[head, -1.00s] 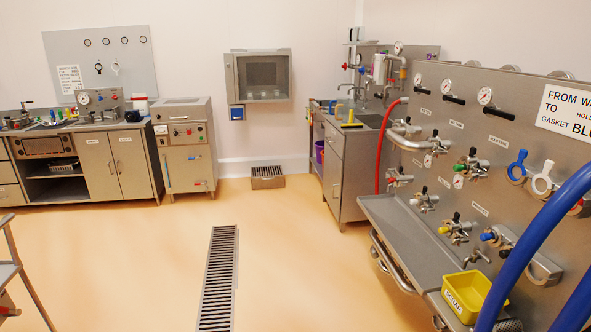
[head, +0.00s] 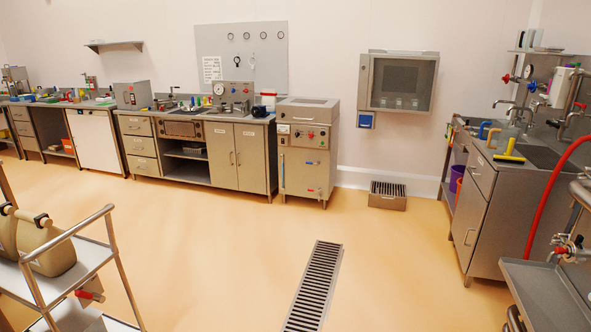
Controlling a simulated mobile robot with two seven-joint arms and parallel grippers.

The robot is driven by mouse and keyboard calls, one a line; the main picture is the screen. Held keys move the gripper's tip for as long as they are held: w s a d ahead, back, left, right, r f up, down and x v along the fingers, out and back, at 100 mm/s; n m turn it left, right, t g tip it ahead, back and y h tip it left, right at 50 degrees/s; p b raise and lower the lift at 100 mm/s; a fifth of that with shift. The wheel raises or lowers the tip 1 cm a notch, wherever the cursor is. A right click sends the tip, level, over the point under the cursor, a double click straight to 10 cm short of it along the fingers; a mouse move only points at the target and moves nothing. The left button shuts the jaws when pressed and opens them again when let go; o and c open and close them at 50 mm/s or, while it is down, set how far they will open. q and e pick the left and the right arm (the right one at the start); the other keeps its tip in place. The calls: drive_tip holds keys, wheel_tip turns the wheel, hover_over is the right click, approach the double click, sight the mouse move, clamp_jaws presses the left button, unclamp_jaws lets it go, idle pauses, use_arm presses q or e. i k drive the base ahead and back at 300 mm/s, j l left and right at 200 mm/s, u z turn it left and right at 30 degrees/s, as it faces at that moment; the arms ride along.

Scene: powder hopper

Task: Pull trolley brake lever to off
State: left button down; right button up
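A metal trolley (head: 110,248) with tube posts and shelves stands at the lower left, partly cut off by the picture edge. Two tan jerrycans with dark caps (head: 45,248) sit on its upper shelf. A small red lever (head: 88,294) sticks out at the trolley's right side, below the upper shelf; it looks like the brake lever, but I cannot read its setting or any label. The trolley's wheels are not visible. Neither of my grippers is in view.
A floor drain grate (head: 314,285) runs through the open orange floor right of the trolley. Counters and cabinets (head: 235,157) line the back wall. A sink unit (head: 490,205) and a red hose (head: 545,200) are at the right.

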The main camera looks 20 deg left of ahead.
sight(98, 298)
drive_tip(key=i+j+u, duration=0.1)
drive_tip(key=i+u, duration=1.15)
drive_tip(key=i, duration=0.25)
